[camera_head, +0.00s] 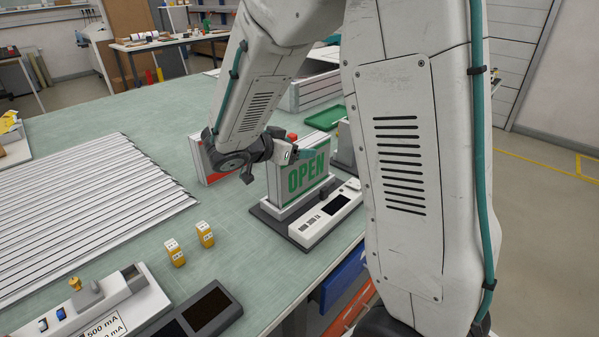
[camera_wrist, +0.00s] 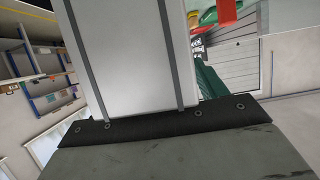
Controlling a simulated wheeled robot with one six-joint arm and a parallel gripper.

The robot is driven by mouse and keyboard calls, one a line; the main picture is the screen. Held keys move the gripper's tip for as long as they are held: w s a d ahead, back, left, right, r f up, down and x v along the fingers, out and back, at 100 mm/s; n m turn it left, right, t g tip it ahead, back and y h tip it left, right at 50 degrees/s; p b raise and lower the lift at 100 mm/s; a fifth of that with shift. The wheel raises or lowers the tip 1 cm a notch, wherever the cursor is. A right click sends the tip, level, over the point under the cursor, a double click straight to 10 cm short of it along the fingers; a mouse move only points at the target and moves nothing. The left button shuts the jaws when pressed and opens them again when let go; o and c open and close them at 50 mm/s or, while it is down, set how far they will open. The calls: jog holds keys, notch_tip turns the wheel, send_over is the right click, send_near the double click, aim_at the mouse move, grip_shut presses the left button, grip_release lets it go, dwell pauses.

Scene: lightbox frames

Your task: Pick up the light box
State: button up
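The light box (camera_head: 308,178) is a pale panel with green OPEN lettering and a grey frame. It stands upright on a dark base on the bench, right of centre in the head view. My gripper (camera_head: 292,151) is at its upper left edge, and my arm comes down from above. In the wrist view a white panel with two grey strips (camera_wrist: 130,60), apparently the light box close up, meets a dark bolted pad on my gripper (camera_wrist: 165,122). Only one finger shows clearly, so the gap between the fingers and any grip are hidden.
A white device with a dark screen (camera_head: 325,215) lies in front of the light box. A red-edged panel (camera_head: 206,160) stands to its left and a green tray (camera_head: 326,118) lies behind. Two small yellow blocks (camera_head: 205,234) and ribbed panels (camera_head: 80,205) are on the left bench.

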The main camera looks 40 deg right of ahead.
grip_shut()
